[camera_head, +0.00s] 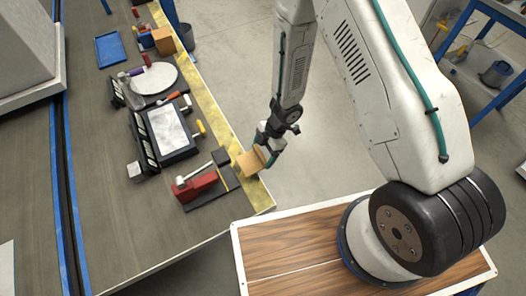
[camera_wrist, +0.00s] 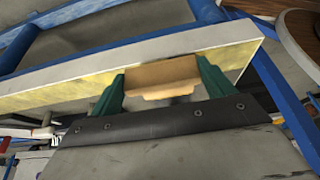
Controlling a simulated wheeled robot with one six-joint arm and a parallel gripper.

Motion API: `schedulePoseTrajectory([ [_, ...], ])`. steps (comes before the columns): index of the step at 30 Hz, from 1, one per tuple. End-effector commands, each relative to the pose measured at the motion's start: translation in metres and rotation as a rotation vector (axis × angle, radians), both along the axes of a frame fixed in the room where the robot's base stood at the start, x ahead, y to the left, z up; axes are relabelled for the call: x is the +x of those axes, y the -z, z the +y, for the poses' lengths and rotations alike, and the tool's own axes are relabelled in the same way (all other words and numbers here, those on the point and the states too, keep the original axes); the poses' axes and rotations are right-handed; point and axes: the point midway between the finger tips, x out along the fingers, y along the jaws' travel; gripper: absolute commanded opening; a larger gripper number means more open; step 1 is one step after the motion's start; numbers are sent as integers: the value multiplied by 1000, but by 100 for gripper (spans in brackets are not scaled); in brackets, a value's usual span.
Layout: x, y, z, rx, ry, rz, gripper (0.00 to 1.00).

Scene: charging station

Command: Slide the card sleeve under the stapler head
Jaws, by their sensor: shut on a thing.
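The card sleeve (camera_head: 251,162) is a small tan, box-like piece near the table's yellow-striped edge. My gripper (camera_head: 268,150) is shut on it, and in the wrist view the sleeve (camera_wrist: 162,76) sits between the two green fingers. The stapler (camera_head: 197,184) is red with a pale knob and stands on a dark base, just left of the sleeve in the head view. The stapler cannot be made out in the wrist view.
A dark framed tray with a white panel (camera_head: 167,128) lies behind the stapler. A round pale plate (camera_head: 154,78), a tan box (camera_head: 163,40) and a blue tray (camera_head: 110,48) are farther back. The table (camera_head: 110,225) is bare to the front left.

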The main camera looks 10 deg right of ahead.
Motion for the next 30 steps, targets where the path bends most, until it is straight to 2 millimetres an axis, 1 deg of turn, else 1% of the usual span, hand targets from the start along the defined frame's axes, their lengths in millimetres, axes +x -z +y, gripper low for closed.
schedulePoseTrajectory([
  [7,2,0,-5,0,1,-1,56],
  [21,-10,9,36,1,-1,0,56],
  [30,-14,11,49,1,1,0,56],
])
